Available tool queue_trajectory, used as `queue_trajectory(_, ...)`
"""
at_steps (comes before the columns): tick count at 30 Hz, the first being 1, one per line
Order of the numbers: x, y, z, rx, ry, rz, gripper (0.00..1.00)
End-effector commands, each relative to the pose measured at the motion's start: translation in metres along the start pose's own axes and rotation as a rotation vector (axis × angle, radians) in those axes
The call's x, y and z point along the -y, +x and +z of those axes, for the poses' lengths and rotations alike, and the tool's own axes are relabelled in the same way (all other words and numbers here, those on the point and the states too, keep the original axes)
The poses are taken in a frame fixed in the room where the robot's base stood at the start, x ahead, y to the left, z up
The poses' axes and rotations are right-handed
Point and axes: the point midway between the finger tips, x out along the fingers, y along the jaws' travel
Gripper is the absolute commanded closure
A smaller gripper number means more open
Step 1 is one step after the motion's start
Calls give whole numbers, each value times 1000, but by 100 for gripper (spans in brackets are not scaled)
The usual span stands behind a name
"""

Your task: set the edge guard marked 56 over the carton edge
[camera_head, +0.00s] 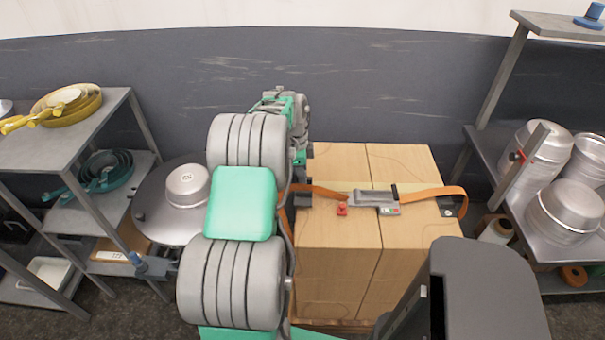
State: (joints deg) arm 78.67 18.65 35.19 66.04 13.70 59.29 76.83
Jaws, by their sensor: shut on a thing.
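A stack of cartons (340,245) stands in the middle, with an orange strap (430,192) across its top and a grey buckle (375,198) on the strap. My arm reaches over the left side of the stack and hides much of that edge. My gripper (302,187) is partly seen at the upper left carton edge, shut on a dark piece, the edge guard (303,198), beside the strap. Its number cannot be read, and whether it touches the carton is hidden. Another dark guard (453,207) sits under the strap at the right carton edge.
A round grey table (150,215) with a metal pan (187,186) stands left of my arm. A shelf (60,150) with yellow and teal pans is at far left. A rack (545,235) with metal pots is at right. A small red piece (342,209) lies by the buckle.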

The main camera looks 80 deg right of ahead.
Motion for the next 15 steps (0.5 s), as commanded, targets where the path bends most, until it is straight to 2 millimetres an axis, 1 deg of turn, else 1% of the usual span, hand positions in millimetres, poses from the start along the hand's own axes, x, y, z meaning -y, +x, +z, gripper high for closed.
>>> queue_trajectory(1,0,6,1,0,0,0,100)
queue_trajectory(6,0,18,2,0,0,1,100)
queue_trajectory(15,0,37,5,0,0,1,100)
